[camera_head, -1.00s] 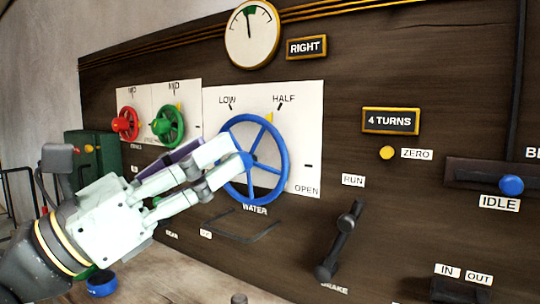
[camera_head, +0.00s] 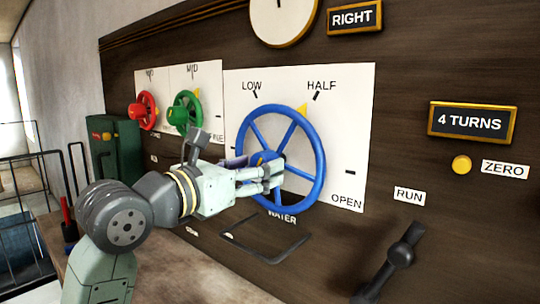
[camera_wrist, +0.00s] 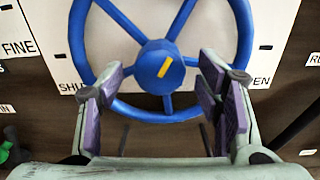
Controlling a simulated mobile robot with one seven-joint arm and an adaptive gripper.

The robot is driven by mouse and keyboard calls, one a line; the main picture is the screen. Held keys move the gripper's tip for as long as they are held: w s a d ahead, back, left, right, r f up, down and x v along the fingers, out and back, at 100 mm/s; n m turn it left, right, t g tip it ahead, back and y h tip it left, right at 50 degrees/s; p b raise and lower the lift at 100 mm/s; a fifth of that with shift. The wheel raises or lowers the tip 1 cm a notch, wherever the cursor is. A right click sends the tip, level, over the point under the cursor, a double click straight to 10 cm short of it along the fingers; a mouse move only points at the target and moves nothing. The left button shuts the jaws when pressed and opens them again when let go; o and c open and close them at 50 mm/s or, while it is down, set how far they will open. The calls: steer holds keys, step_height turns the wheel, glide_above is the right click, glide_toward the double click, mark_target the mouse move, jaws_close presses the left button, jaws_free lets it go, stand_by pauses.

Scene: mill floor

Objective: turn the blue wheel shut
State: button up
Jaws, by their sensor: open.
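The blue wheel (camera_head: 321,160) is upright on a white plate marked LOW, HALF and OPEN, with WATER below it. A yellow pointer (camera_head: 303,109) is at its upper right rim, close to the HALF tick. In the wrist view the wheel's blue hub (camera_wrist: 150,62) has a yellow stripe, and SHUT and OPEN labels show left and right. My gripper (camera_head: 274,177) is in front of the wheel's lower middle in the head view. In the wrist view my gripper (camera_wrist: 161,80) is open and empty, its purple pads apart on either side below the hub. Whether the fingers touch the wheel I cannot tell.
Red (camera_head: 144,110) and green (camera_head: 184,112) wheels are left of the white plate. A dark bar handle (camera_head: 290,245) juts out below the blue wheel. A black lever (camera_head: 400,255) is at the lower right. A yellow button (camera_head: 461,165) sits beside ZERO.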

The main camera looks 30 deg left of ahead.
steer(key=shift+w+d+p, duration=0.15)
steer(key=shift+w+p, duration=0.1)
steer(key=shift+w, duration=0.85)
steer(key=shift+w+d+p, duration=0.1)
steer(key=shift+w+p, duration=0.15)
steer(key=shift+w, duration=0.8)
steer(key=shift+c, duration=0.3)
steer(key=c, duration=1.1)
